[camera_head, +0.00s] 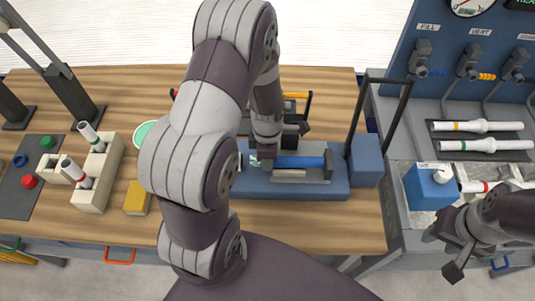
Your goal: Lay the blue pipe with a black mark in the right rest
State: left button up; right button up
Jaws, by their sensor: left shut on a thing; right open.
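A blue pipe (302,162) lies level over the grey recess of a blue fixture (295,190) in the middle of the table. My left gripper (270,154) is at the pipe's left end, shut on it. I cannot make out a black mark on the pipe or whether it touches the fixture. My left arm hides the left part of the fixture, so I cannot tell its rests apart. My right gripper (446,255) is open and empty at the lower right, in front of the side bench.
A beige block with white pipes (98,175) and a yellow block (137,198) stand left. A blue post with dark rods (366,160) stands at the fixture's right end. The side bench holds white pipes (478,126) and a blue box (428,188). The table's front right is clear.

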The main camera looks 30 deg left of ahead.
pick_arm(q)
jog(key=shift+f, duration=0.15)
dwell(0.5)
jog(key=o, duration=1.1)
